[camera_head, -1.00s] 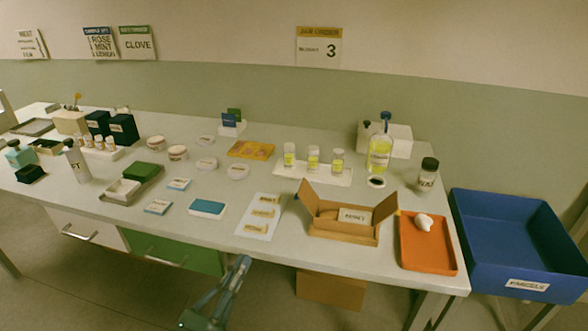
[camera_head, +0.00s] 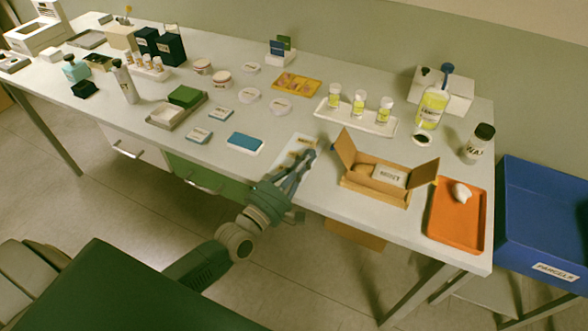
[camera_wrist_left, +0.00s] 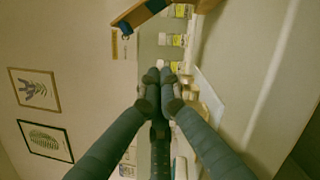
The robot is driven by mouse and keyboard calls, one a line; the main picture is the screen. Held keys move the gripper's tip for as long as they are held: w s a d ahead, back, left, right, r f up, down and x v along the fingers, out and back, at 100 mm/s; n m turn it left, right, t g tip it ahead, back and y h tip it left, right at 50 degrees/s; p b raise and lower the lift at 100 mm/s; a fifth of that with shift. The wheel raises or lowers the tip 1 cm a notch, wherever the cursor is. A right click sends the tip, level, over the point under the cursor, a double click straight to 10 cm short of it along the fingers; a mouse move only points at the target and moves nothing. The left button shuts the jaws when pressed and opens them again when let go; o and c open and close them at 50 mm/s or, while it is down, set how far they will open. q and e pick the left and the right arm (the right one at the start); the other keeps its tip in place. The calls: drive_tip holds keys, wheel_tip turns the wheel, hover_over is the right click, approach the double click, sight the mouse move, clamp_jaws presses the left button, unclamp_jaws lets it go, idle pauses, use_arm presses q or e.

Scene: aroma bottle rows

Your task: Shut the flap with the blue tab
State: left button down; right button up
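An open brown cardboard box (camera_head: 375,197) stands near the table's front edge, with a raised left flap (camera_head: 346,148) and a raised right flap (camera_head: 422,179). A white labelled item (camera_head: 389,175) lies inside. My left gripper (camera_head: 308,158) is left of the box, above a white card, apart from the flaps. Its fingertips (camera_wrist_left: 159,76) are together with nothing between them. My right gripper is not in view.
An orange tray (camera_head: 455,235) with a white lump is right of the box, beside a blue bin (camera_head: 543,220). A white tray (camera_head: 355,121) of yellow vials stands behind the box. A blue-topped box (camera_head: 245,143) lies left of my gripper.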

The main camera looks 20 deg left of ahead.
sight(344, 147)
use_arm(q)
drive_tip(key=d+r+p, duration=0.2)
drive_tip(key=d, duration=0.1)
drive_tip(key=shift+r, duration=0.15)
drive_tip(key=shift+s+d, duration=0.1)
drive_tip(key=shift+d, duration=0.1)
drive_tip(key=shift+r, duration=0.1)
drive_tip(key=shift+r+m+p, duration=0.15)
drive_tip(key=shift+m+p, duration=0.25)
drive_tip(key=shift+p, duration=0.05)
